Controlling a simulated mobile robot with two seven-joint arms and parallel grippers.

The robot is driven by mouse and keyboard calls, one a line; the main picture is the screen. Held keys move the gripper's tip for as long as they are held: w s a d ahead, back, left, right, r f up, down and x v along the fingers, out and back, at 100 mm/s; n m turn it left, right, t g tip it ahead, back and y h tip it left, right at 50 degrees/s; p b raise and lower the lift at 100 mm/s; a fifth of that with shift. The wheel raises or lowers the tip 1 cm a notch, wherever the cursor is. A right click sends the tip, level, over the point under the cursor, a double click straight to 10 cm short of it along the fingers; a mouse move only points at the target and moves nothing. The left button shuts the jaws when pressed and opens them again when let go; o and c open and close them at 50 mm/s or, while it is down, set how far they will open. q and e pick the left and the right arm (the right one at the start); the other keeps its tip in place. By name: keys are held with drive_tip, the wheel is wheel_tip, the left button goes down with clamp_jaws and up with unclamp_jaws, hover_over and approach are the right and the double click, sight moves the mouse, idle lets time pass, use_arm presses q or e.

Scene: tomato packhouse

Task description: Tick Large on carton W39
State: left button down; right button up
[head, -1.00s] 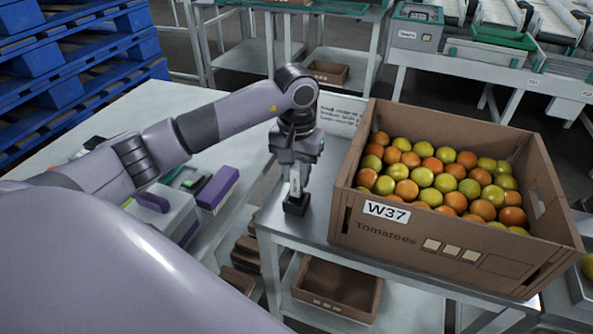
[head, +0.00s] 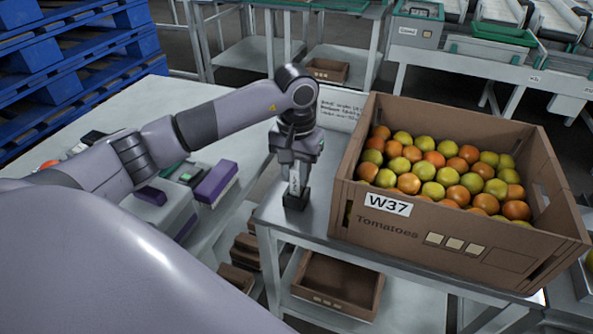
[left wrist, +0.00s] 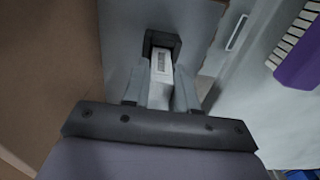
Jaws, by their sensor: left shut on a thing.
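My left gripper (head: 294,165) is shut on a pale, labelled upright piece (left wrist: 161,68) and points down at the near table's left end. The piece's lower end is at a black block (head: 296,199), which also shows in the left wrist view (left wrist: 160,40); I cannot tell whether it is its base or a holder. The carton in view reads W37 (head: 388,204), not W39. No W39 carton shows. My right gripper is not in view.
A white sign (head: 342,108) with small text stands behind the gripper, left of the carton. A purple-and-white brush-like item (head: 216,183) lies on the left table. A shallow brown box (head: 338,284) sits on the lower shelf. Blue pallets (head: 75,60) are stacked at far left.

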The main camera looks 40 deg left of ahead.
use_arm(q)
drive_tip(key=shift+f, duration=0.2)
drive_tip(key=c, duration=0.8)
unclamp_jaws()
drive_tip(key=shift+s, duration=0.1)
drive_tip(key=c, duration=0.3)
drive_tip(key=shift+d, duration=0.1)
drive_tip(key=shift+r+p, duration=2.25)
drive_tip(key=shift+r, duration=1.35)
